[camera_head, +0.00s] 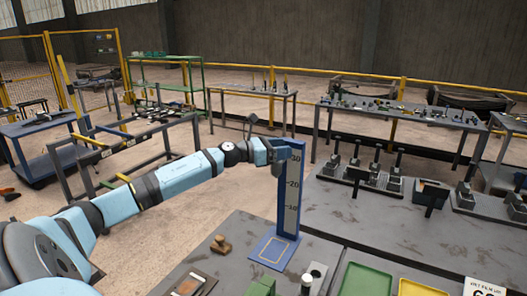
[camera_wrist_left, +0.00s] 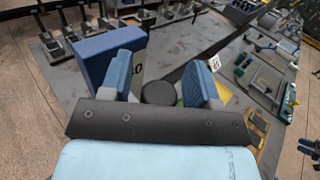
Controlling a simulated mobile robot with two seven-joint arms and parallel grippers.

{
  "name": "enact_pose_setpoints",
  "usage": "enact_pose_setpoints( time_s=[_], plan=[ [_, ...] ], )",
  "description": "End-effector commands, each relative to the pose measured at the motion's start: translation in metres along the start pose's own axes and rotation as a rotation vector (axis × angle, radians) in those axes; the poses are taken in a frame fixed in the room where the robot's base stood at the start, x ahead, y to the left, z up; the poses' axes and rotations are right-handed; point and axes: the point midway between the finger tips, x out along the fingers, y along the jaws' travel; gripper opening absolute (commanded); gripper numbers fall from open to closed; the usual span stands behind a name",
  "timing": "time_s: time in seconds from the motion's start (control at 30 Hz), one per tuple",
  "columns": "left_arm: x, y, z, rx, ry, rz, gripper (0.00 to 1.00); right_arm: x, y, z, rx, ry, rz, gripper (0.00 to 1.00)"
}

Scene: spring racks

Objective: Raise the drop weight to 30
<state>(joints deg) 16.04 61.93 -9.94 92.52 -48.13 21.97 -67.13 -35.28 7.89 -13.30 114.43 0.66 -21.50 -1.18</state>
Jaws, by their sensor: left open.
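The blue drop stand (camera_head: 290,195) stands upright on the bench, with marks 10, 20 and 30 on its pale scale and a yellow outlined square on its base. My left gripper (camera_head: 277,151) is at the top of the stand, at about the height of the 30 mark. In the left wrist view the gripper (camera_wrist_left: 160,84) is open, its blue-padded fingers apart. A dark round piece, seemingly the drop weight (camera_wrist_left: 158,92), shows between them. I cannot tell whether either finger touches it or what supports it.
A grey upright cylinder (camera_head: 315,271) stands right of the stand's base. A small brown piece (camera_head: 220,244) lies to its left. A green tray (camera_head: 347,290), a yellow tray (camera_head: 415,289) and a white sign (camera_head: 484,287) are at front right. Fixtures (camera_head: 368,172) line the bench behind.

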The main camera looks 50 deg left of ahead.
Motion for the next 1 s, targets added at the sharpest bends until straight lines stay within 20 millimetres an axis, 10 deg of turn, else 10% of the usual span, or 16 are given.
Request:
enact_pose_setpoints(
  time_s=[1.0],
  plan=[
    [-0.121, -0.001, -0.002, -0.001, 0.001, -0.001, 0.56, 0.021, 0.001, 0.034, -0.001, -0.006, -0.002, 0.43]
  ],
)
